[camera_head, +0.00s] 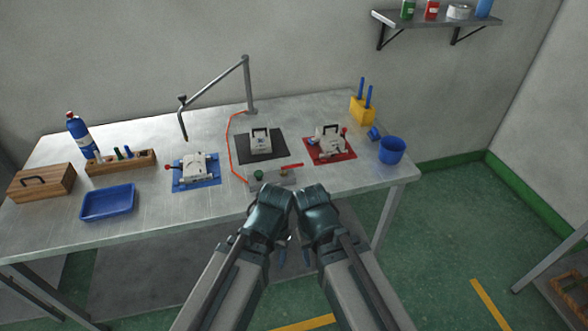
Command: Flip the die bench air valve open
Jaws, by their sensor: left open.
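A grey valve block (260,181) sits near the front edge of the metal bench, with a green knob (258,174) at its left. A red lever (293,166) slants over its right part, above a small brass-coloured fitting. An orange hose (231,150) curves from the block toward the back post. My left gripper (282,257) shows only in small part below its dark wrist, in front of the bench and short of the valve; it is open. My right gripper (307,257) is beside it, mostly hidden by its own arm; its jaws cannot be made out.
A blue mat (181,186), dark mat (251,155) and red mat (345,158) each hold a die block. A jointed metal arm (215,82) stands behind. A blue tray (108,202), wooden box (50,183) and blue cup (391,150) stand farther out.

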